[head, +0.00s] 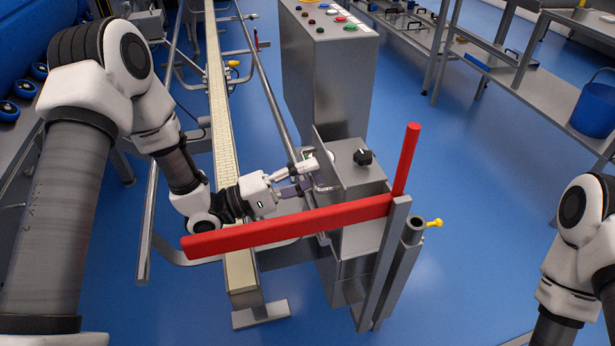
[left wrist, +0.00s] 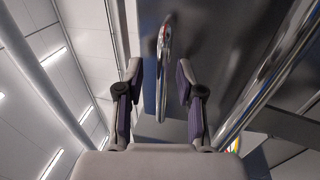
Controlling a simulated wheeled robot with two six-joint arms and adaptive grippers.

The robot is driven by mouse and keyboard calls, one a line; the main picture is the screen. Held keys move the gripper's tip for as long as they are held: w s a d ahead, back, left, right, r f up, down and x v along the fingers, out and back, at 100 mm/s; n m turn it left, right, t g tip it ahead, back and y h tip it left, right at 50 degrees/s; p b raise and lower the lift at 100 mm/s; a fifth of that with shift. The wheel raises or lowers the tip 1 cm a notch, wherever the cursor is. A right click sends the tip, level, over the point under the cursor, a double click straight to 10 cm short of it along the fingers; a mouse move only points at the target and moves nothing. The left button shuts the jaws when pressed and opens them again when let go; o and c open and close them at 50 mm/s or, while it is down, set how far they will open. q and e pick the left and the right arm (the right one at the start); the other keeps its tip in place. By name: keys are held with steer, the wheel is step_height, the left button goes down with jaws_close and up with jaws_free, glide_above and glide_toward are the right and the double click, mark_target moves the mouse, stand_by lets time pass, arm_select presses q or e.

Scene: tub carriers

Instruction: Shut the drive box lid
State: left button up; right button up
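The drive box (head: 360,238) is a grey metal box beside the end of the conveyor, with a black knob (head: 362,157) near it. Its lid appears to be the grey plate (head: 330,165) standing steeply upright at the box's left side. My left gripper (head: 308,178) is at the left face of this plate. In the left wrist view the gripper (left wrist: 158,78) has its two fingers apart, with a shiny bar handle (left wrist: 163,60) between them. The dark lid surface (left wrist: 225,45) is behind the handle. Finger contact with the handle does not show. My right gripper is out of view.
A red bar (head: 285,226) crosses in front of my left gripper, and a red post (head: 406,160) rises right of the box. A control cabinet (head: 325,75) with buttons stands behind. The conveyor (head: 222,120) runs under my left arm. Blue floor is free to the right.

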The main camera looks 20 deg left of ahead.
arm_select(q)
steer(key=shift+s+a+f, duration=0.1)
steer(key=shift+s+a, duration=0.1)
steer(key=shift+a, duration=0.5)
steer(key=shift+s+a, duration=0.15)
steer(key=shift+a, duration=0.15)
steer(key=shift+c, duration=1.4)
steer(key=shift+d, duration=0.15)
jaws_close()
steer(key=shift+w+d, duration=0.3)
steer(key=shift+d, duration=0.45)
steer(key=shift+o, duration=1.4)
jaws_free()
steer(key=shift+a, duration=0.35)
steer(key=shift+d, duration=0.45)
steer(key=s+d+v, duration=0.1)
steer(key=v, duration=0.7)
steer(key=shift+s, duration=0.3)
